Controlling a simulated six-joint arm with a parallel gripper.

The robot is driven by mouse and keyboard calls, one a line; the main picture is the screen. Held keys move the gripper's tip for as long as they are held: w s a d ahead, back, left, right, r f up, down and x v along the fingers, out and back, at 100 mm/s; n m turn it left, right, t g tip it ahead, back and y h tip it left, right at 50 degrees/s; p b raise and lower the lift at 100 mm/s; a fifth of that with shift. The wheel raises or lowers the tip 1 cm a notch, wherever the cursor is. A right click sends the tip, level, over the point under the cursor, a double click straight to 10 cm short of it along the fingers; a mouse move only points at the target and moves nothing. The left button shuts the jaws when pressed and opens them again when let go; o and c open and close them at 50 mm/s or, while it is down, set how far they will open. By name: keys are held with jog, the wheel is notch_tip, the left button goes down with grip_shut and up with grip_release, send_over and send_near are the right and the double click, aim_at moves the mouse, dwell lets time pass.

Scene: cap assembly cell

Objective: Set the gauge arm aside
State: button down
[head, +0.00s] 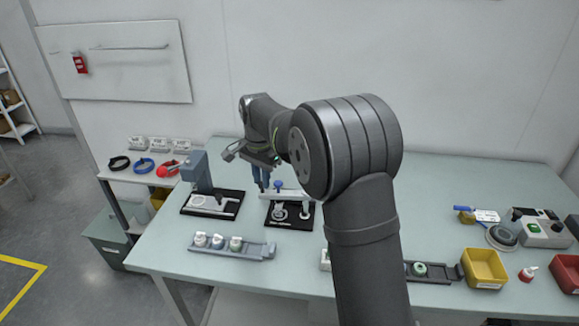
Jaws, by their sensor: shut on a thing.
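The gauge arm (290,197) appears as a pale grey bar with a blue knob (278,186). It lies above a black base plate (290,222) that carries small pale round fittings, near the middle of the table. My gripper (262,187) points down at the left end of the bar and is shut on the gauge arm there. The fingertips are small and partly merge with the blue parts, so the exact grip is hard to see. My own forearm hides what lies right of the plate.
A blue-grey press-like station (203,172) on a black base stands just left. A grey tray (255,252) with several small capped parts lies in front. A yellow bin (484,268) and a red bin (567,272) stand right.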

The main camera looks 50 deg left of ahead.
notch_tip(320, 180, up, 9)
jog(key=n+t+y, duration=0.2)
jog(key=n+y, duration=0.1)
jog(key=n, duration=0.5)
jog(key=shift+f, duration=4.75)
jog(key=shift+s+d+n, duration=0.15)
jog(key=shift+n, duration=0.25)
jog(key=shift+s+d+n+g, duration=0.25)
jog(key=shift+s+d+n, duration=0.05)
jog(key=shift+d+n, duration=0.25)
jog(key=shift+s+d+n+g, duration=0.25)
jog(key=shift+s+d+n, duration=0.05)
jog(key=shift+d+n, duration=0.2)
jog(key=w+d+n+g, duration=0.1)
jog(key=d+n+g, duration=0.2)
jog(key=d+n, duration=0.6)
jog(key=shift+w+d+n, duration=0.15)
jog(key=shift+d+n, duration=0.2)
jog(key=shift+d, duration=1.65)
